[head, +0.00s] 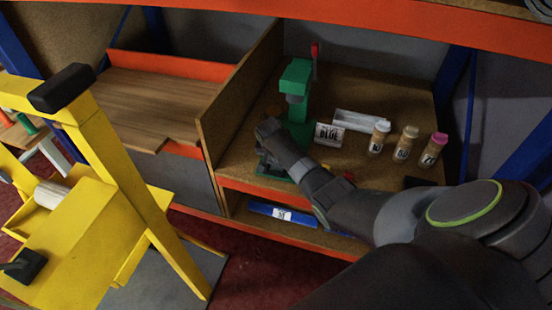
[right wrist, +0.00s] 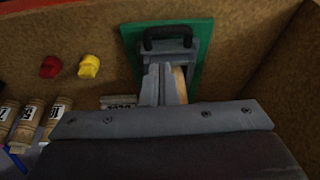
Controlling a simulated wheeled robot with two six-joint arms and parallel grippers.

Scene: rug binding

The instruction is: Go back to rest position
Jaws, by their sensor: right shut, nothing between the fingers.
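My right arm comes in from the right in the head view and reaches to the wooden shelf. My right gripper (head: 266,158) is shut and empty, close in front of the green press (head: 297,112). In the right wrist view its closed fingers (right wrist: 166,84) lie over a green base (right wrist: 204,58) with a black handle-like part (right wrist: 168,34) beyond them. I cannot tell whether the fingers touch the press. My left gripper is not in view.
Several labelled jars (head: 405,143) and a box marked BLUE (head: 329,135) stand right of the press. A wooden divider (head: 232,100) is on the left. A yellow frame (head: 130,170) stands at the left front. Red and yellow pieces (right wrist: 89,66) lie near the press.

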